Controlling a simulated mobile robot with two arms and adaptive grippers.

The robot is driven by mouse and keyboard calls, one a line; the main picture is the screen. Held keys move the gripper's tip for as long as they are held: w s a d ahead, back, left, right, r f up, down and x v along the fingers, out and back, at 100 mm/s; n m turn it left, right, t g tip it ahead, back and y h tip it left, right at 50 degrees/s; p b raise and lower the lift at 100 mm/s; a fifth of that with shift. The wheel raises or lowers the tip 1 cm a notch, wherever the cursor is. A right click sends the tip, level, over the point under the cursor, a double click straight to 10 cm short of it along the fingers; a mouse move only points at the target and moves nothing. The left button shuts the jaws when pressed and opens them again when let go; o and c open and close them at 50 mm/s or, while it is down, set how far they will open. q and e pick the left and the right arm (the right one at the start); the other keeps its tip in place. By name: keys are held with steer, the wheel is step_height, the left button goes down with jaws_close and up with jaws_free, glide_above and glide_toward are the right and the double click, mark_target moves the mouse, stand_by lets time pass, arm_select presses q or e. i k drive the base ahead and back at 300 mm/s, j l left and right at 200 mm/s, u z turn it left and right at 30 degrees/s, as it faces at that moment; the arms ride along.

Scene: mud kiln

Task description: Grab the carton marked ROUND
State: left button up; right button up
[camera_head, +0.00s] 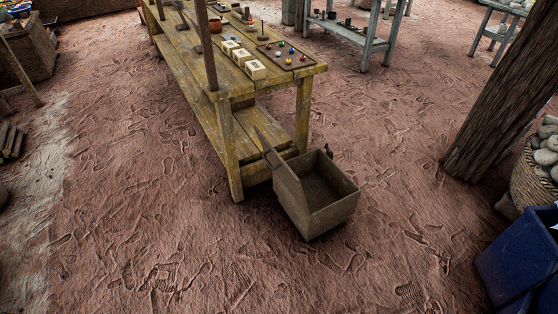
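Three small pale cartons stand in a row on the long yellowish wooden table (188,62). The near carton (256,70) is closest to the table's front end. The middle carton (242,57) and the far carton (229,46) stand just behind it. Dark marks show on them, but they are too small to read, so I cannot tell which is marked ROUND. Neither of my grippers is in view.
A dark tray (301,66) with several coloured balls lies right of the cartons. A wooden post (207,45) rises at the table's left side. An open box (318,205) sits on the ground by the table's front leg. A thick trunk (508,90) and blue bin (518,256) stand at right. The foreground dirt is clear.

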mark_target(255, 69)
steer(key=i+l, duration=0.75)
steer(key=l, duration=0.2)
